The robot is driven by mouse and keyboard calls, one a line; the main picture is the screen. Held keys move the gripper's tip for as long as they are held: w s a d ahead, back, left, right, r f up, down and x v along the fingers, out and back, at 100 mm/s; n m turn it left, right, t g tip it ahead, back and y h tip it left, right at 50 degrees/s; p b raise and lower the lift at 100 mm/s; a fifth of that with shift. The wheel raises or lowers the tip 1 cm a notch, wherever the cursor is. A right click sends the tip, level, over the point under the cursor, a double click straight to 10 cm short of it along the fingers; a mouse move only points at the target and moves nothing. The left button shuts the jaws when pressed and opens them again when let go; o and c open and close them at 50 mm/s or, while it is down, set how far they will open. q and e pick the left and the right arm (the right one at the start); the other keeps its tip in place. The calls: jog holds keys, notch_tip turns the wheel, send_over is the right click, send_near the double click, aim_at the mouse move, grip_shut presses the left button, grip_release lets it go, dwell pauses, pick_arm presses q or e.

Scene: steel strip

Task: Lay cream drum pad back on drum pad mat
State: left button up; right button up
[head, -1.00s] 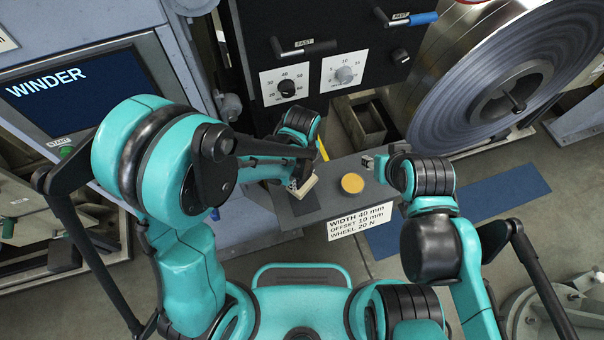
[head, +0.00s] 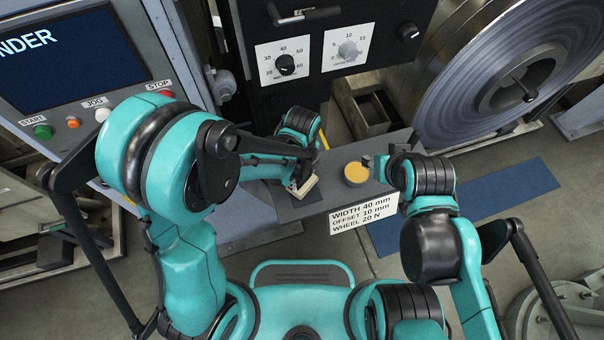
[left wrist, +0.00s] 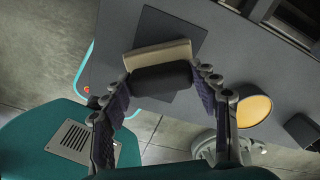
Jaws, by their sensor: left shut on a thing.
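The cream drum pad (head: 304,187) is a pale block with a dark grip, also seen in the left wrist view (left wrist: 158,54). My left gripper (left wrist: 160,84) is shut on it by the dark grip. The drum pad mat (left wrist: 160,22) is a dark rectangle on the grey shelf; the pad is over it and covers its middle. I cannot tell whether the pad touches the mat. In the head view my left arm hides much of the mat.
The yellow-topped round piece (head: 356,174) stands on the grey shelf (head: 328,185), right of the pad. A white label (head: 362,217) is on the shelf's front edge. The winder panel (head: 75,60) is at left, a large steel coil (head: 480,75) at right.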

pick_arm(q)
jog(key=shift+f+b, duration=0.3)
jog(key=shift+b, duration=0.05)
dwell(0.3)
jog(key=o, duration=1.3)
jog(key=shift+c, duration=0.2)
jog(key=shift+r, duration=0.1)
notch_tip(320, 180, up, 12)
jog(key=s+a+r+n+t, duration=0.2)
jog(key=a+n+t, duration=0.1)
jog(key=a+n, duration=0.6)
jog(key=s+a+r+n+t, duration=0.3)
jog(key=a+n, duration=0.5)
jog(key=n, duration=0.8)
jog(key=shift+s+a+r+n+t, duration=0.15)
jog(key=shift+a+r+n+t, duration=0.25)
jog(key=shift+t, duration=0.2)
